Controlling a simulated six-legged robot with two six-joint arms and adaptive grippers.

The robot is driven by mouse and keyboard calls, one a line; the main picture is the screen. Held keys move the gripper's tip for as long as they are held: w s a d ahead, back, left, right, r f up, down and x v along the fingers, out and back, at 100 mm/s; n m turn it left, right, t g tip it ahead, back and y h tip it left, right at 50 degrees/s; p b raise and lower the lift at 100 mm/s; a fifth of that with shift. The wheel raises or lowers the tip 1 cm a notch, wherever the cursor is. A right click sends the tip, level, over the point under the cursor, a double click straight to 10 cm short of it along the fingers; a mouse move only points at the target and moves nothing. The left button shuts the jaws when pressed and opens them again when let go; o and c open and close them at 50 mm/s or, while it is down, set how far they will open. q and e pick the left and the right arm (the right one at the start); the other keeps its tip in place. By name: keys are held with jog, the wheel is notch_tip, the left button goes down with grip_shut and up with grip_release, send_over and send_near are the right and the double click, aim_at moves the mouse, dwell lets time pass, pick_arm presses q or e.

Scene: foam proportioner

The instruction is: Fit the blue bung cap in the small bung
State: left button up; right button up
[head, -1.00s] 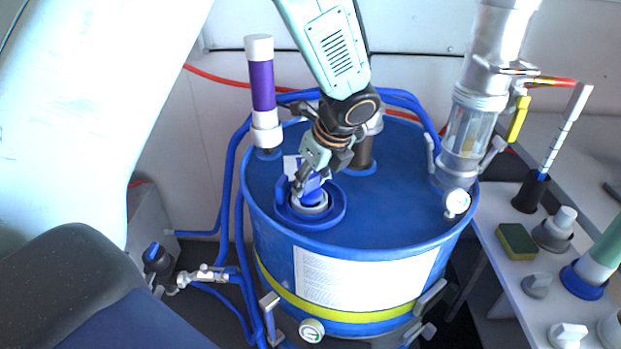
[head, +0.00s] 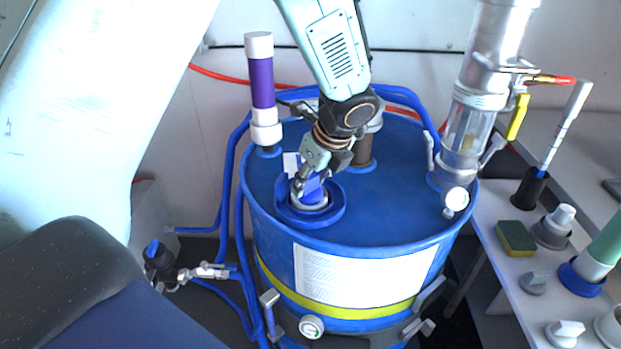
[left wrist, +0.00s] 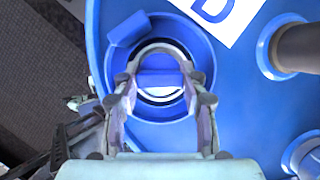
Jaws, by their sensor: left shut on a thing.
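My left gripper (head: 304,186) is over the small bung on top of the blue drum (head: 400,215). It is shut on the blue bung cap (head: 314,192), which also shows between the fingers in the left wrist view (left wrist: 160,78). The small bung shows as a pale ring (head: 313,207) inside a raised blue collar (head: 335,208); the ring also shows in the left wrist view (left wrist: 162,96). The cap is at the ring's mouth. The fingers hide part of it, and I cannot tell how deep it sits. My right gripper is not in view.
A purple and white tube (head: 262,90) stands at the drum's back left. A brown pipe (head: 363,152) rises right of the gripper. A clear cylinder (head: 468,130) with a gauge (head: 456,200) stands at the drum's right. A bench with a sponge (head: 516,238) and several fittings lies further right.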

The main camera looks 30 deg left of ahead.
pick_arm(q)
jog(key=shift+f, duration=0.3)
jog(key=o, duration=0.9)
jog(key=shift+c, duration=0.2)
jog(key=p+v, duration=1.1)
jog(key=p, duration=0.2)
dwell(0.7)
jog(key=shift+s, duration=0.1)
